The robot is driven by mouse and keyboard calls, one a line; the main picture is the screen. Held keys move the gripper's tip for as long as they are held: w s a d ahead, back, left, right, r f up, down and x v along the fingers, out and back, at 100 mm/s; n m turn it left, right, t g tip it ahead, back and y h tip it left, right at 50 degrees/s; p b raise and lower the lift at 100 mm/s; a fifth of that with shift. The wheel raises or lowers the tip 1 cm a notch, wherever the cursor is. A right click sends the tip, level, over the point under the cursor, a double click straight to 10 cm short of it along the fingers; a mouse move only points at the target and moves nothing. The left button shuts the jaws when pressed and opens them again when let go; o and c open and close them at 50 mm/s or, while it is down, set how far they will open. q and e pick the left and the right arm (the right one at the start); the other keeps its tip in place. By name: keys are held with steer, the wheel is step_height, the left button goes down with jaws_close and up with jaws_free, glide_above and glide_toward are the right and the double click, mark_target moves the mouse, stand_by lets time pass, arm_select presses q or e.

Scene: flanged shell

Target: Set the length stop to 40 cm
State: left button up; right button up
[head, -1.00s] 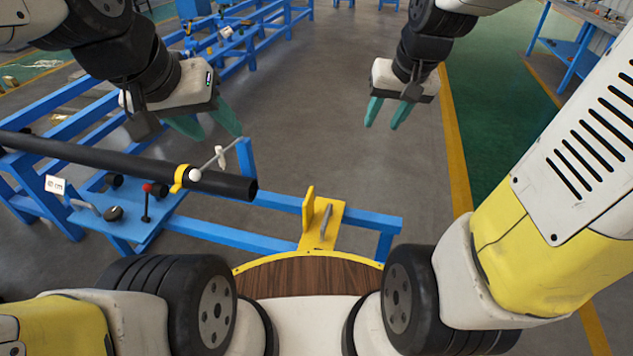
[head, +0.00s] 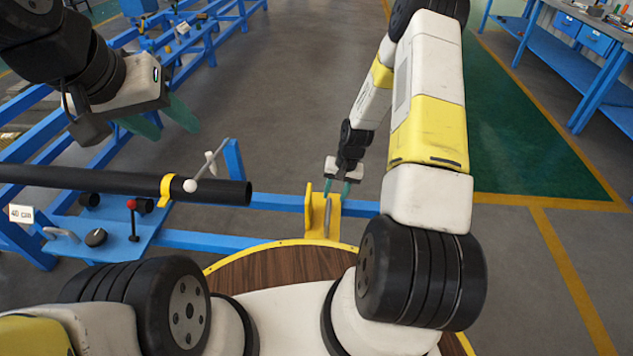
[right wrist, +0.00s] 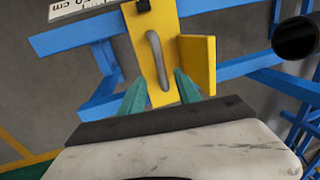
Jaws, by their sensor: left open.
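The length stop is a yellow plate with an upright yellow fence (head: 308,208) and a grey bar handle (head: 327,217), on a blue rail right of the pipe's end. A sign (head: 20,214) reads 40 cm. My right gripper (head: 338,189) is at the stop. In the right wrist view, its green fingers (right wrist: 160,88) are apart, with the grey handle (right wrist: 154,58) appearing between them and no clear contact. The yellow fence (right wrist: 197,62) stands right of the handle. A white scale (right wrist: 80,8) with "cm" is partly cut off. My left gripper (head: 168,128) is open and empty above the pipe.
A black pipe (head: 100,182) lies across the blue frame, with a yellow clamp (head: 166,190) and lever near its end. Floor beyond the rail is clear.

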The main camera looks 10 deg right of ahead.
mark_target(329, 211)
steer(key=f, duration=0.2)
steer(key=a+f, duration=0.1)
steer(key=f, duration=0.4)
steer(key=shift+w+a+f, duration=0.2)
steer(key=shift+a+f, duration=0.05)
steer(key=shift+f, duration=0.1)
steer(key=shift+c, duration=0.4)
jaws_close()
stand_by(0.6)
